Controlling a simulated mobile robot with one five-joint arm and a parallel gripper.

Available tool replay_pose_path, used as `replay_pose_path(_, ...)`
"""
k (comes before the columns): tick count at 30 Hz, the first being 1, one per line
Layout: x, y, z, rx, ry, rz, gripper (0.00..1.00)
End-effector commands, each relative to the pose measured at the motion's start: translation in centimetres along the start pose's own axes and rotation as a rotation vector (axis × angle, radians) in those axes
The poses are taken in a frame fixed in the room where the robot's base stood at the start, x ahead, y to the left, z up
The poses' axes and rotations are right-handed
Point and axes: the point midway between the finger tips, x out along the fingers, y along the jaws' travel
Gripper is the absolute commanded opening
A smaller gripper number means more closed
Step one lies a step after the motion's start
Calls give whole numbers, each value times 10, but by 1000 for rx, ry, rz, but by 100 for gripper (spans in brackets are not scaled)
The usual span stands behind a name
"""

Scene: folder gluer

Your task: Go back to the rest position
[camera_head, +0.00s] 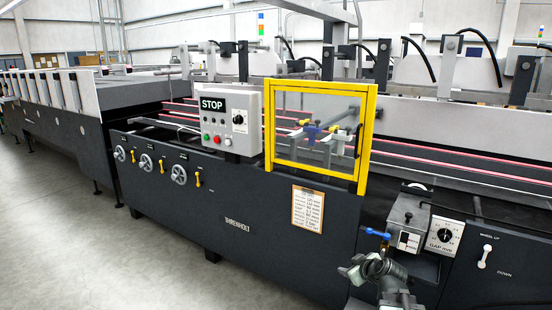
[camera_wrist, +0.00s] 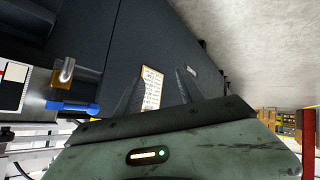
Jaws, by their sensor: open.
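My gripper (camera_wrist: 160,82) shows in the wrist view as two dark fingers standing apart, with nothing between them. Beyond them is the dark machine front with its printed notice (camera_wrist: 152,87). In the head view the end of my arm, with my gripper (camera_head: 374,266), is at the lower right, in front of the machine and just below a blue lever (camera_head: 378,235). The fingers are too small to make out there. The blue lever also shows at the left of the wrist view (camera_wrist: 73,107), apart from the fingers.
The folder gluer's dark front panel (camera_head: 235,215) runs across the head view. It carries a STOP box (camera_head: 228,122), a yellow-framed guard (camera_head: 369,140), a GAP dial (camera_head: 445,237) and a white wheel lever (camera_head: 485,257). Open concrete floor (camera_head: 60,220) lies at the left.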

Motion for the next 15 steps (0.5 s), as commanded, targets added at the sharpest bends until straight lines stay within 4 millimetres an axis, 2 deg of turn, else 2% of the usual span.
replay_pose_path(1,8,-40,-9,-10,-35,-71,45)
replay_pose_path(3,14,-87,-10,-7,-107,-157,45)
replay_pose_path(7,11,-161,4,35,-299,-272,45)
replay_pose_path(9,-1,-188,24,95,-451,-296,45)
replay_pose_path(12,-26,-191,63,237,-670,-247,45)
replay_pose_path(15,-52,-189,92,391,-854,-162,45)
